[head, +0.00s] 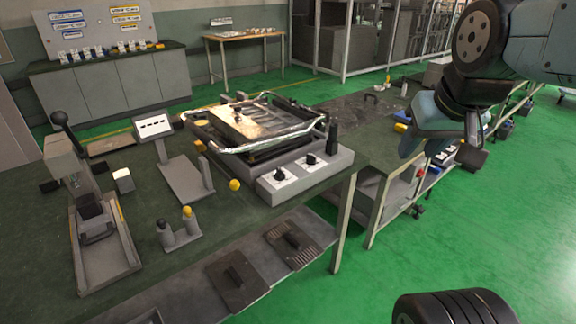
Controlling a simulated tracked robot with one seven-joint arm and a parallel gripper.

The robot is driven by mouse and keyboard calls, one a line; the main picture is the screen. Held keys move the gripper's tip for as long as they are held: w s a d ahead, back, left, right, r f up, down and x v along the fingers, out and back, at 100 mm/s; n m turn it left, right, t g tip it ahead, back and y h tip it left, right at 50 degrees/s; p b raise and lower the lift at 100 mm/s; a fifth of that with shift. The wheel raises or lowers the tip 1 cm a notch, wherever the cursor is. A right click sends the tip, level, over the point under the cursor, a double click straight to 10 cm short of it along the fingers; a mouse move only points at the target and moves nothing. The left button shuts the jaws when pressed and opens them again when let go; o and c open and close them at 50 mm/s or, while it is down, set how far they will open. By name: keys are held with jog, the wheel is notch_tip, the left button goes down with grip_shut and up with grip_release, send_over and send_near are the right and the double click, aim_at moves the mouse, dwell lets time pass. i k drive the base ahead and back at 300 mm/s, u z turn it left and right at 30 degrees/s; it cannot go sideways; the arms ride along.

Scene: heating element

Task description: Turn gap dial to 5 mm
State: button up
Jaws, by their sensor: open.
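Two black dials sit on the grey front panel (331,168) of a press-like machine in the head view: a left dial (280,174) and a right dial (311,160). Each has a white scale plate. The labels and pointer settings are too small to read, so I cannot tell which is the gap dial. My gripper (440,152) hangs at the upper right, to the right of the panel and well apart from both dials. It is open, with nothing visible between its fingers.
A black upright handle (332,137) stands at the panel's right end, close to the right dial. A yellow knob (235,185) is left of the panel. A lever press (98,225) and a display stand (153,127) occupy the bench's left side.

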aim_at(280, 175)
jog(key=z, duration=1.1)
jog(key=k, duration=1.35)
jog(key=u, duration=1.15)
jog(key=i, duration=1)
